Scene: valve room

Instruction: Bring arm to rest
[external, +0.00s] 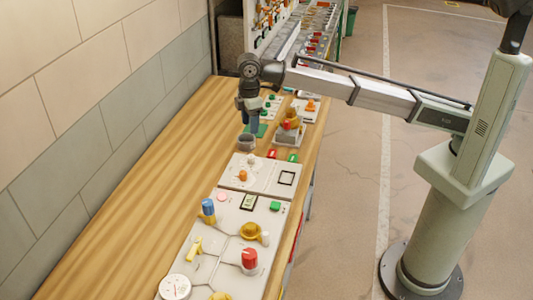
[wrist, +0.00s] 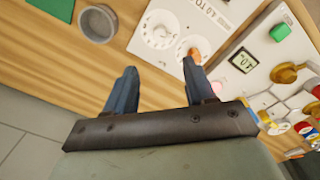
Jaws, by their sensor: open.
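My gripper (external: 252,122) hangs from the end of my outstretched arm, pointing down over the far half of the wooden workbench (external: 178,150). In the wrist view, the two blue fingers of my gripper (wrist: 160,68) stand apart with nothing between them. A grey round cup (external: 246,143) stands on the bench just below the fingers in the external view. The cup also shows at the upper left of the wrist view (wrist: 98,24), apart from the fingers. I cannot tell the exact height of the fingertips above the bench.
A white dial panel (external: 262,163) with an orange knob (wrist: 192,46) lies nearby. A larger panel (external: 225,240) with valves and a red knob (external: 249,257) is at the near end. A green pad (external: 261,131) lies by the gripper. A tiled wall (external: 100,90) borders the left; bare bench lies beside it.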

